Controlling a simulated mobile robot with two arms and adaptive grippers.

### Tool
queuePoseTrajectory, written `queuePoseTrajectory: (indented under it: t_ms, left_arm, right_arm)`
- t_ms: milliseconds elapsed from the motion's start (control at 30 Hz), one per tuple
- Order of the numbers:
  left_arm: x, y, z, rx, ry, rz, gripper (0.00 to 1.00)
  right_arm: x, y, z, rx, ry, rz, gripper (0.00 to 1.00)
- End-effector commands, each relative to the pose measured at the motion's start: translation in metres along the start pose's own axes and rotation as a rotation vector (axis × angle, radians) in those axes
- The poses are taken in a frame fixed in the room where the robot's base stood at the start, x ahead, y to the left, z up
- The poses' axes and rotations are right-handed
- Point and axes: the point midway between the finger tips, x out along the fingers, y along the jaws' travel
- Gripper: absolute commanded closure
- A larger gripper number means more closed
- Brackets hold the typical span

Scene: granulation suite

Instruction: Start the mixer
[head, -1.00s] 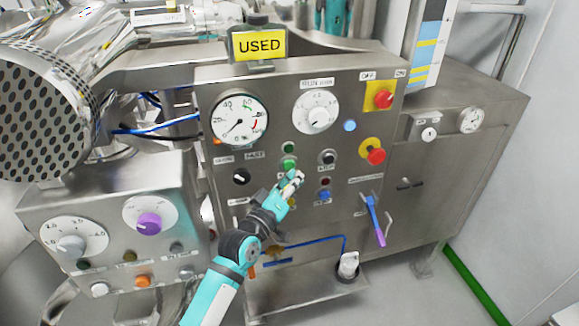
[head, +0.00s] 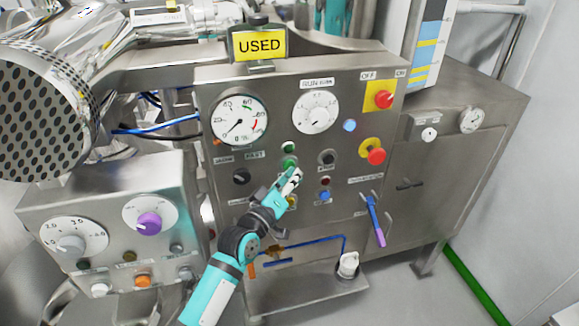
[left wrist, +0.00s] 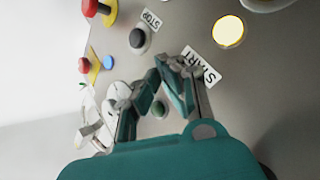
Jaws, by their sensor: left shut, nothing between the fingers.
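The mixer's steel control panel (head: 230,85) fills the middle of the head view. My left gripper (head: 294,175) is shut and empty, its tips just below the green button (head: 288,162) and close to the panel face. In the left wrist view the fingertips (left wrist: 168,62) are beside the START label (left wrist: 202,67). A dark green round part (left wrist: 158,108) shows between the fingers; I cannot tell whether it is the start button. The black STOP button (head: 328,157) is right of the gripper; it also shows in the left wrist view (left wrist: 139,39). Contact with the panel cannot be told.
A red emergency knob (head: 376,155) on yellow and a red OFF/ON switch (head: 383,98) are to the right. A blue-purple lever (head: 376,220) hangs lower right. Dials (head: 315,112) are above. A smaller panel with a purple knob (head: 149,223) stands left.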

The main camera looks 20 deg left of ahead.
Motion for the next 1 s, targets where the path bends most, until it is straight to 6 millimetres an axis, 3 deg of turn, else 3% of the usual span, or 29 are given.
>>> queuePoseTrajectory:
  t_ms: [1000]
  left_arm:
    - [0.0061,-0.0047,-0.004,0.0,0.0,-0.001,1.0]
  right_arm:
    - [0.0023,-0.0019,-0.0003,0.001,0.001,-0.002,0.35]
